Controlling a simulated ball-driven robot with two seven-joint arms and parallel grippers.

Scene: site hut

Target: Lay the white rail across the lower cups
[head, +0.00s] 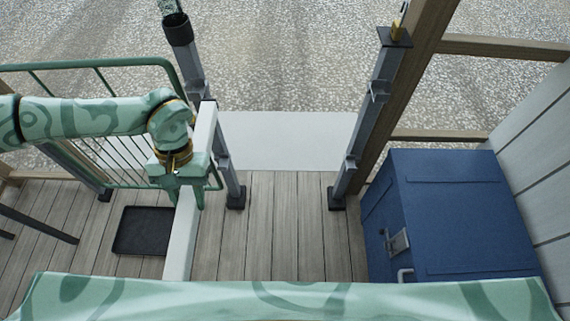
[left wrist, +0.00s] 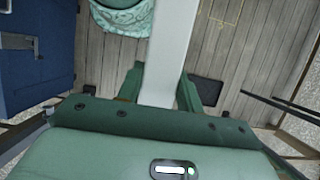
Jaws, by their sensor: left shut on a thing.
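The white rail (head: 184,240) is held by my left gripper (head: 186,200), whose fingers sit on either side of it. The rail points away from me, its far end near the left post (head: 189,68), its near end low in the picture. In the left wrist view the rail (left wrist: 172,45) runs up between the fingers of the left gripper (left wrist: 160,92). Two grey posts stand apart, the left one and the right post (head: 366,115). A lower cup (head: 351,161) shows on the right post; the left post's lower cup (head: 223,161) is beside the rail. My right gripper is out of view.
A blue chest (head: 455,215) stands right of the right post. A green railing (head: 90,64) is behind my left arm. A black tray (head: 142,230) lies on the plank floor left of the rail. Between the posts the floor (head: 285,220) is clear, with a pale slab (head: 285,140) beyond.

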